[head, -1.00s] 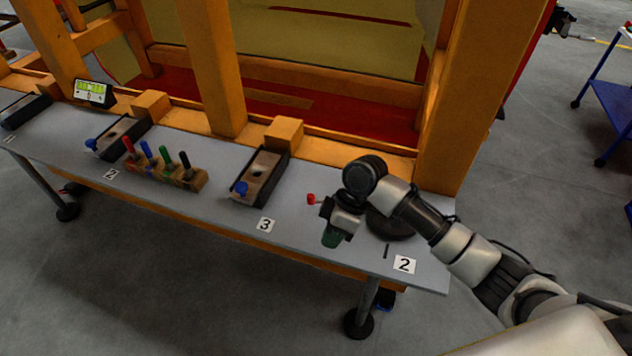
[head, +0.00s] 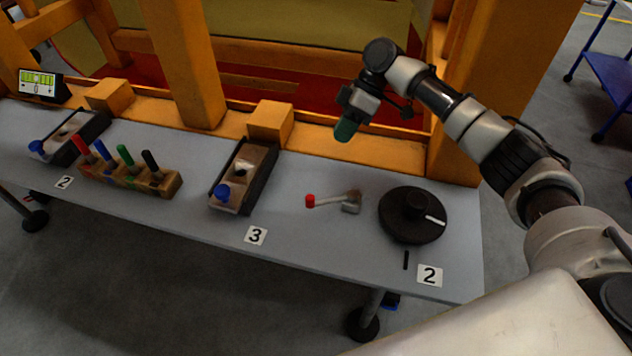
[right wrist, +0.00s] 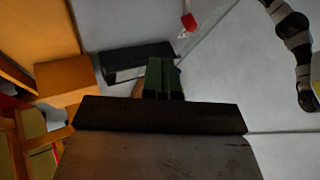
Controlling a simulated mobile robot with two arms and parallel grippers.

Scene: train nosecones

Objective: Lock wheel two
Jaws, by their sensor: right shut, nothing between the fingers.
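The black wheel (head: 400,228) lies flat at the right of the grey table, beside the label 2 (head: 429,276). Its white mark (head: 436,220) points right, while a black line (head: 406,260) is on the table in front of it. Left of the wheel, a lever with a red knob (head: 310,201) lies low, its knob pointing left, away from the wheel, from a grey bracket (head: 350,202). The red knob also shows in the right wrist view (right wrist: 189,22). My right gripper (head: 345,129), with green fingers, is shut and empty, raised behind and above the lever. My left gripper is out of view.
An open black box (head: 243,178) with a blue knob stands left of the lever, by label 3 (head: 256,236). A wooden block (head: 130,178) with coloured pegs is farther left. Orange beams (head: 185,60) border the table's back. Bare table surrounds the lever.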

